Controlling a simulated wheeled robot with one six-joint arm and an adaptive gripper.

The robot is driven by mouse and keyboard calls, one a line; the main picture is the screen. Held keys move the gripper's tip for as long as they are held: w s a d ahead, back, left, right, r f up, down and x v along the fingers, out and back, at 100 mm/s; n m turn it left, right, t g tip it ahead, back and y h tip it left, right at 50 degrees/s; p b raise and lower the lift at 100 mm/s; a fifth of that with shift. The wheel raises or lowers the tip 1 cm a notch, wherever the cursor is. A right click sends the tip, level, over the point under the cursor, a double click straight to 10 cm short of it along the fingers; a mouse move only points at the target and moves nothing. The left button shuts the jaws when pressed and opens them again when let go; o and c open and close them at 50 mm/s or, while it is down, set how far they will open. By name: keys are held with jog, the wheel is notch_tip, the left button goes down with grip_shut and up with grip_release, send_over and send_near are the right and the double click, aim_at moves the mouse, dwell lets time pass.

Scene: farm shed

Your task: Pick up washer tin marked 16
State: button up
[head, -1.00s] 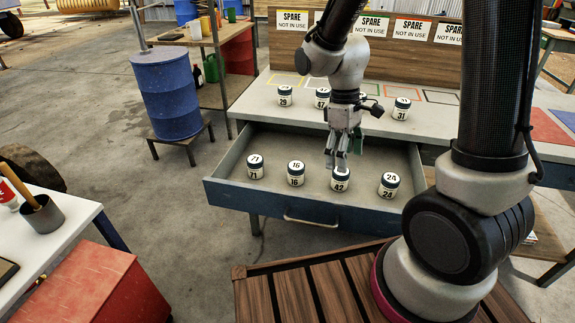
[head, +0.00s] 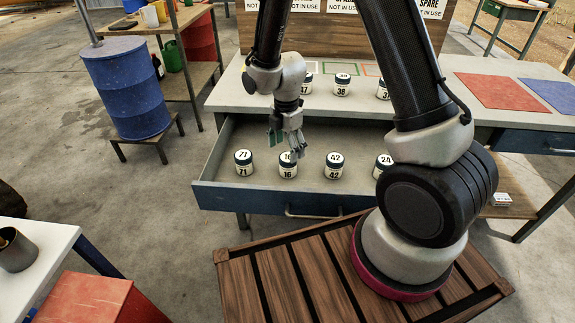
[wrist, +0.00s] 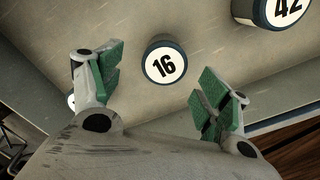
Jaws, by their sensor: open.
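The washer tin marked 16 (head: 288,171) stands upright in the open drawer (head: 262,202).
The tin marked 24 (head: 383,164) stands farther right in the drawer, partly hidden by my arm. More tins, such as 38 (head: 342,85), stand on the bench top (head: 238,98) behind. The drawer floor between the tins is bare.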

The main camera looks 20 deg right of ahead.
aim_at(288, 157)
jog(key=f, duration=0.6)
jog(key=shift+s+d, duration=0.15)
jog(key=shift+d, duration=0.05)
jog(key=c, duration=1.2)
